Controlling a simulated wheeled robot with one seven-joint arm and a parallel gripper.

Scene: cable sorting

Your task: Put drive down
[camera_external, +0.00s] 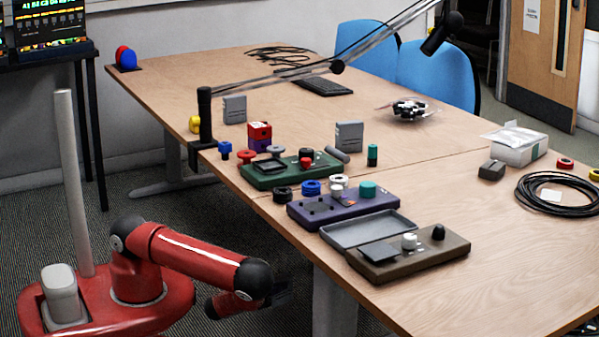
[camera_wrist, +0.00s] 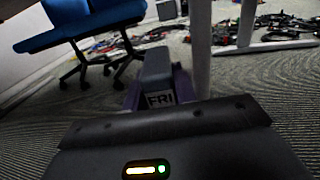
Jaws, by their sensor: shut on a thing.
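My gripper (camera_external: 281,293) hangs low beside the table's near edge, below the tabletop, at the end of my red arm. In the external view it is dark, mostly behind my arm, and its fingers are hard to make out. In the wrist view a grey block-shaped drive (camera_wrist: 156,68) sits upright between the purple-tinted fingers, and my gripper is shut on it. A white label reading "FRI" shows at its lower end. The held drive cannot be made out in the external view. Two grey, drive-like blocks stand on the table, one at the back left (camera_external: 235,110) and one near the middle (camera_external: 349,136).
The wooden table (camera_external: 500,285) has free room at its front right. Green (camera_external: 285,172), purple (camera_external: 335,207) and brown (camera_external: 410,258) devices line its near edge. A lamp post (camera_external: 205,115) is clamped there. A black cable coil (camera_external: 553,193) lies right. Blue chairs (camera_external: 437,75) stand behind.

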